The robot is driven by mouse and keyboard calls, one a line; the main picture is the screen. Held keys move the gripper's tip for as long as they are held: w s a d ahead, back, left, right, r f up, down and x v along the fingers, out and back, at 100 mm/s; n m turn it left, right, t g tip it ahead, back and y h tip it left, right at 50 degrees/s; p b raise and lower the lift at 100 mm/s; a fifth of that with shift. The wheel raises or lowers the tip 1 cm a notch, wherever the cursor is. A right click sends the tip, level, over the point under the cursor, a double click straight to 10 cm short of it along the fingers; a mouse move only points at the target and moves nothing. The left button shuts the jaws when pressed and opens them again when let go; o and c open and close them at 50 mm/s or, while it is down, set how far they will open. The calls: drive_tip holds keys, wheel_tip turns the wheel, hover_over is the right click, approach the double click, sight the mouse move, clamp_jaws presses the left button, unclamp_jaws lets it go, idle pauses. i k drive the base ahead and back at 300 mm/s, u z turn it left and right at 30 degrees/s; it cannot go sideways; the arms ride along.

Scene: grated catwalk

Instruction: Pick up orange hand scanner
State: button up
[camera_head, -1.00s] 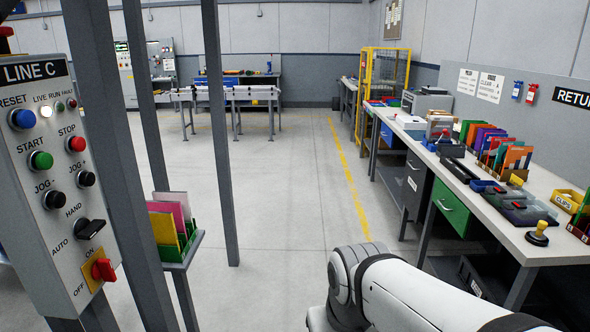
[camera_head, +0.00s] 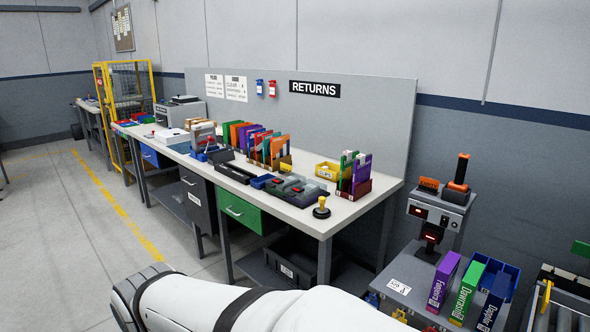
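An orange and black upright object (camera_head: 459,172), which looks like the hand scanner, stands on top of a grey box-shaped unit (camera_head: 440,207) at the right. A smaller orange item (camera_head: 429,184) sits beside it on the same unit. A dark device with a red light (camera_head: 431,236) is on the unit's lower front. These are small in the picture, so their details are unclear. My white arm crosses the bottom of the view, left of and nearer than the unit. My gripper is outside the picture.
A long bench (camera_head: 350,210) with coloured folders, trays and a yellow-knobbed stamp (camera_head: 321,208) runs along the RETURNS panel (camera_head: 375,130). Purple (camera_head: 443,280) and green (camera_head: 466,290) binders stand below the grey unit. Open floor (camera_head: 60,240) lies at the left.

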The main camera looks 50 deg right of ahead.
sight(457, 186)
drive_tip(key=z, duration=3.1)
drive_tip(key=i, duration=1.5)
